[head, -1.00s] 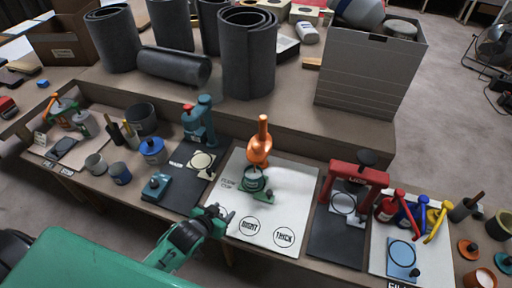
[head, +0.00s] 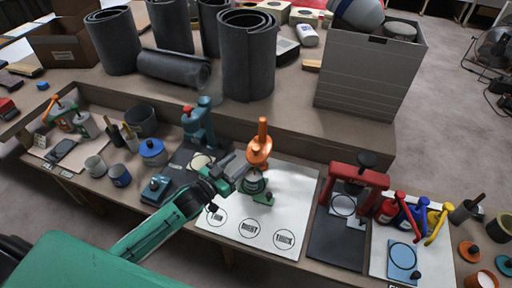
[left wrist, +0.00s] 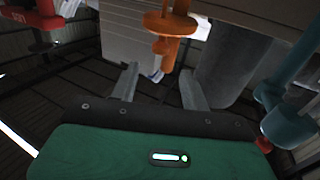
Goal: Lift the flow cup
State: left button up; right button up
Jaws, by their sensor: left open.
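The orange flow cup (head: 259,152) stands upright on a small green stand (head: 256,186) on the white mat (head: 297,192). Its handle-like top points up. My left gripper (head: 234,166) is open and empty, just left of the cup and stand, reaching in from the lower left above the mat's left edge. In the left wrist view the orange cup (left wrist: 168,25) shows beyond the two spread fingers, at the top between them; I cannot tell whether they touch it. My right gripper is in neither view.
A teal press (head: 199,128) stands to the left and a red press (head: 354,184) to the right. The mat has circles marked THIN, RIGHT and THICK, all bare. Grey rolls (head: 247,60) and a grey box (head: 362,80) stand on the raised shelf behind.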

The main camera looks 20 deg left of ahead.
aim_at(253, 150)
pick_arm(q)
jog(key=x, duration=0.9)
jog(key=shift+w+d+p, duration=0.15)
jog(key=shift+w+p, duration=0.1)
jog(key=shift+p, duration=0.1)
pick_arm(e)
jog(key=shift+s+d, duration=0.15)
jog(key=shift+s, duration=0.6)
pick_arm(q)
grip_shut()
jog(key=shift+r, duration=0.1)
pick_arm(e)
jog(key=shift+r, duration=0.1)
